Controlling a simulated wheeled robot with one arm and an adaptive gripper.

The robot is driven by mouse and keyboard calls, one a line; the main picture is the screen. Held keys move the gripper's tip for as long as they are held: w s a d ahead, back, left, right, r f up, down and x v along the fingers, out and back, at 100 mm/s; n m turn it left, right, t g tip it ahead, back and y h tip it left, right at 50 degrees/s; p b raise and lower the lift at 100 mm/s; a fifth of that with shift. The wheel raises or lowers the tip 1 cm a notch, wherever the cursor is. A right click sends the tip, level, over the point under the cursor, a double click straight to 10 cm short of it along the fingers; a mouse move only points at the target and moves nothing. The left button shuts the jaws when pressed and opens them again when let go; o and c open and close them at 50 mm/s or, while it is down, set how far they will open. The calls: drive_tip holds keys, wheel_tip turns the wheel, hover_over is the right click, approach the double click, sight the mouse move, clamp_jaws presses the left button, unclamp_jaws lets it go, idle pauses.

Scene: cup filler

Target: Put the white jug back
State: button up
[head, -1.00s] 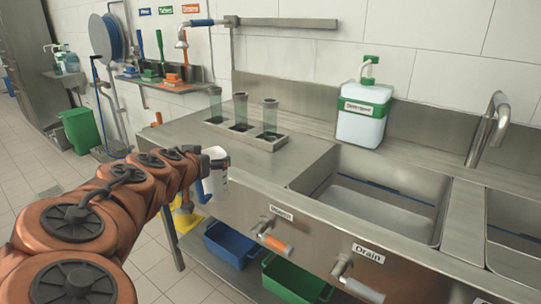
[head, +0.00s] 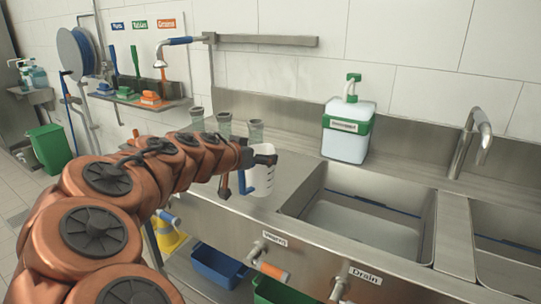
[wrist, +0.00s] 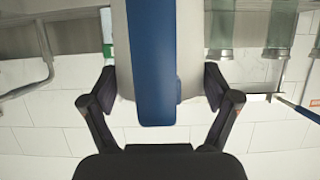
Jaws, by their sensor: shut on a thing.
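The white jug (head: 262,172) with a blue handle is at the end of my arm in the head view, in front of the steel counter's front part. My gripper (head: 256,165) is shut on it. In the wrist view the jug's blue handle (wrist: 151,60) fills the middle, and the fingers of my gripper (wrist: 158,88) press on the jug's white sides. Whether the jug's base touches the counter is hard to tell in the head view.
A white-and-green dispenser bottle (head: 347,130) stands behind the sink (head: 365,225). Blue (head: 218,268) and green bins are below the counter. The counter (head: 290,165) left of the sink is partly clear.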

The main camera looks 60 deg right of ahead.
drive_tip(key=p+x, duration=0.2)
drive_tip(key=x, duration=0.7)
drive_tip(key=shift+w+f, duration=0.35)
drive_tip(key=shift+f, duration=0.05)
drive_tip(key=shift+d+f+b, duration=0.1)
drive_tip(key=shift+f+b, duration=0.15)
drive_tip(key=shift+b, duration=0.1)
drive_tip(key=o, duration=1.6)
drive_tip(key=shift+r, duration=0.1)
drive_tip(key=b+v, duration=0.1)
drive_tip(key=v, duration=1.1)
drive_tip(key=shift+w+r, duration=0.1)
drive_tip(key=shift+r, duration=0.05)
